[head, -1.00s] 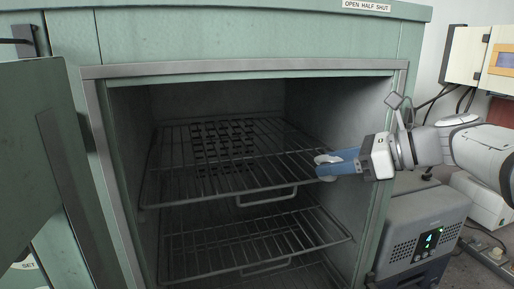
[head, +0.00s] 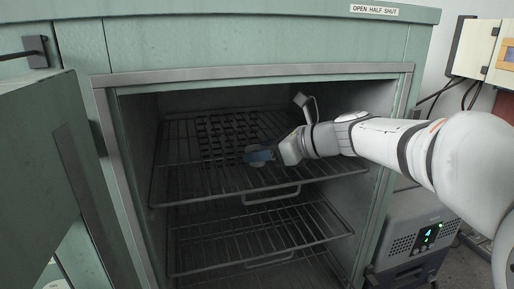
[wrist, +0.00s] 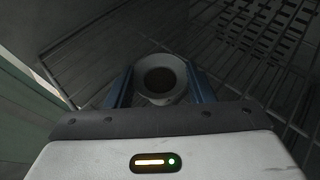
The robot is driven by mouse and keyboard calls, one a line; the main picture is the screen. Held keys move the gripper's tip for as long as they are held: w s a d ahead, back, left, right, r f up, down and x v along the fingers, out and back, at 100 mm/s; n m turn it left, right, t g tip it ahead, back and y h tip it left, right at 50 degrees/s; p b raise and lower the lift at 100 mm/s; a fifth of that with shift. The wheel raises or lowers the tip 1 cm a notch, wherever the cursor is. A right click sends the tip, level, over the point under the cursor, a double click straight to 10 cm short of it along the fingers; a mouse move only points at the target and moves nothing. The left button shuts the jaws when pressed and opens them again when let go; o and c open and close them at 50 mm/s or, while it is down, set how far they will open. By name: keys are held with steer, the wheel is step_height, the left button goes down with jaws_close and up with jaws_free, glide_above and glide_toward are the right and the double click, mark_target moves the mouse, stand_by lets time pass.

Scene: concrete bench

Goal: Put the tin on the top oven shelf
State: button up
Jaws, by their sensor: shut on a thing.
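My gripper (head: 258,156) reaches into the open oven from the right, over the top wire shelf (head: 178,184). Its blue fingers are shut on a small pale round tin (wrist: 183,96), seen from above in the wrist view with a dark inside.
A lower wire shelf (head: 222,262) sits beneath. The oven door (head: 40,175) stands open at the left. A grey unit with a lit display (head: 415,238) stands at the right. The top shelf's left side is clear.

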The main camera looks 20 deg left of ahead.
steer(key=shift+d, duration=0.2)
steer(key=shift+f, duration=0.1)
steer(key=shift+a, duration=0.1)
steer(key=o, duration=1.1)
steer(key=shift+f, duration=0.1)
steer(key=shift+c, duration=0.2)
steer(key=shift+s+d+r, duration=0.1)
steer(key=shift+d+r, duration=0.1)
steer(key=shift+d, duration=0.1)
steer(key=b+v, duration=0.1)
steer(key=v, duration=0.4)
steer(key=shift+f, duration=0.15)
steer(key=s+d+b, duration=0.2)
steer(key=d, duration=0.9)
steer(key=shift+s+b, duration=0.3)
steer(key=shift+s, duration=0.1)
